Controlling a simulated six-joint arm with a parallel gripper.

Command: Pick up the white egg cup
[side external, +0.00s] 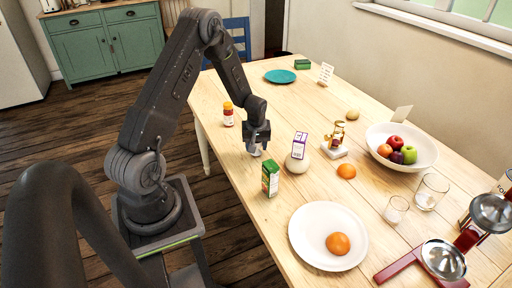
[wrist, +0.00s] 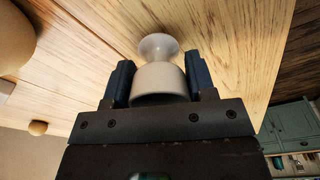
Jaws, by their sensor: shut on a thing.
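The white egg cup (wrist: 158,78) is between the two dark fingers of my gripper (wrist: 158,85) in the wrist view, and the fingers are shut on it. It has a wide cup end close to the gripper and a narrow waist with a flared foot toward the table. In the side external view my gripper (side external: 257,146) is low over the wooden table (side external: 240,180) near its left edge. Only a small part of the egg cup (side external: 255,153) shows beneath the fingers there. I cannot tell whether its foot touches the table.
A green carton (side external: 270,178) stands in front of my gripper. A cream round vase-like thing (side external: 297,163) and a purple-white box (side external: 300,146) are to the right. An orange-capped bottle (side external: 228,115) stands behind left. A white plate (side external: 328,215) with an orange (side external: 338,244) lies nearer the camera.

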